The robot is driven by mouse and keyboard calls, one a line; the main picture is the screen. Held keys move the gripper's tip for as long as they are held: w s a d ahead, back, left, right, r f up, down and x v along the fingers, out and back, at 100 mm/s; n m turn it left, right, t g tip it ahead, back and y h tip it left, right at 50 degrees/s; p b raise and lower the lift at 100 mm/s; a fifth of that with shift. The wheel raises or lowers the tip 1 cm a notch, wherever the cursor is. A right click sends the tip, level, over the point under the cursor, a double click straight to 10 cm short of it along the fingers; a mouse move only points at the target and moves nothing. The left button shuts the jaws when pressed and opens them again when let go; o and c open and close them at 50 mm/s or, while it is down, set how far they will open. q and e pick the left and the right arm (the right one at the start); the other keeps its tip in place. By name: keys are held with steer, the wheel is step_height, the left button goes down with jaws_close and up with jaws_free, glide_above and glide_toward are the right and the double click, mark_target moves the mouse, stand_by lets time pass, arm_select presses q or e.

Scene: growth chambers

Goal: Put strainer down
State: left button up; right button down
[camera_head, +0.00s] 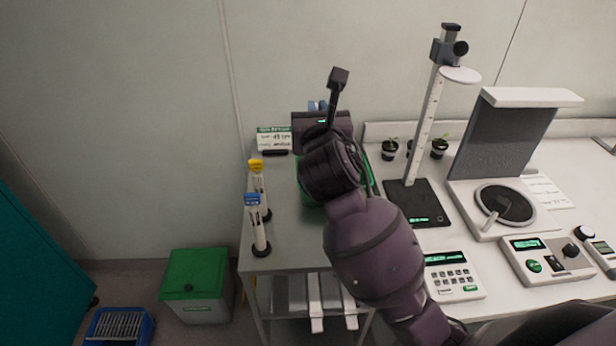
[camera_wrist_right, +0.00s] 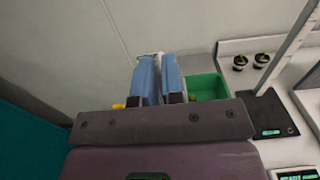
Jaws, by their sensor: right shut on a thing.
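My right gripper (camera_head: 317,106) reaches over the steel side table, its blue fingertips just showing beyond the dark wrist. In the right wrist view, the two blue fingers of the right gripper (camera_wrist_right: 159,78) are close together. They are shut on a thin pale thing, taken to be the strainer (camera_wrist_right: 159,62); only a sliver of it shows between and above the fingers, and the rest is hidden. A green tub (camera_wrist_right: 207,87) stands behind and right of the fingers. In the head view it is mostly hidden by my arm. My left gripper is not in view.
The steel table (camera_head: 284,232) holds a blue-capped tube (camera_head: 258,225) and a yellow-capped tube (camera_head: 257,176) along its left edge. A green-and-white sign (camera_head: 273,139) stands at the back. The white bench at right carries a height gauge (camera_head: 426,125) and seedling pots.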

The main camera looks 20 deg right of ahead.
steer(key=shift+w+d, duration=0.1)
steer(key=shift+w, duration=0.15)
steer(key=shift+w+f, duration=0.1)
steer(key=shift+f, duration=0.2)
step_height(320, 180, down, 14)
steer(key=shift+f+b, duration=0.15)
steer(key=shift+b, duration=1)
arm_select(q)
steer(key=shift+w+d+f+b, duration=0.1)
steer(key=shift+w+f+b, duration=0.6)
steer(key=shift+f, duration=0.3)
arm_select(e)
step_height(320, 180, down, 5)
steer(key=shift+f, duration=0.1)
